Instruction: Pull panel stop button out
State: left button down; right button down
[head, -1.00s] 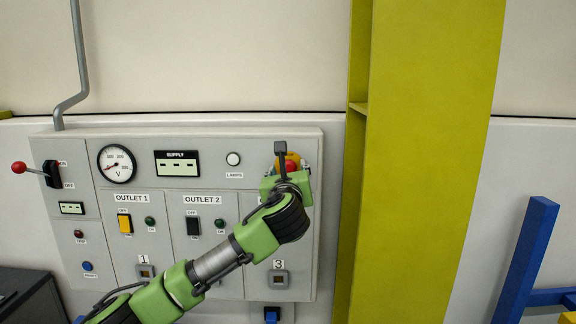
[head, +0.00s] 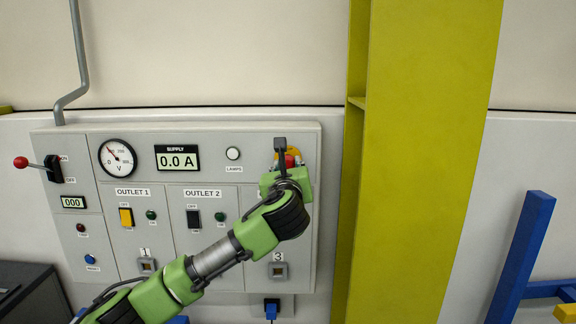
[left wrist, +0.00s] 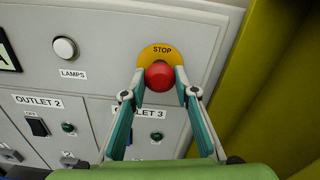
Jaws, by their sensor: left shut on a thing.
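The red stop button (left wrist: 159,75) sits on a yellow plate marked STOP (left wrist: 162,52), at the upper right of the grey control panel (head: 235,150). In the head view the button (head: 290,160) is mostly hidden behind my left gripper (head: 285,158). In the left wrist view my left gripper (left wrist: 160,82) has one finger on each side of the button and is shut on it. My right gripper does not show.
A yellow-green column (head: 415,160) stands just right of the panel. A lever with a red knob (head: 21,162) sticks out at the panel's left. The supply display (head: 177,158) reads 0.0 A. A blue frame (head: 520,260) stands at the right.

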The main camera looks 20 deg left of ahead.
pick_arm(q)
jog(key=c, duration=1.6)
grip_release()
jog(key=shift+s, duration=0.2)
jog(key=v, duration=1.2)
jog(key=shift+r, duration=0.1)
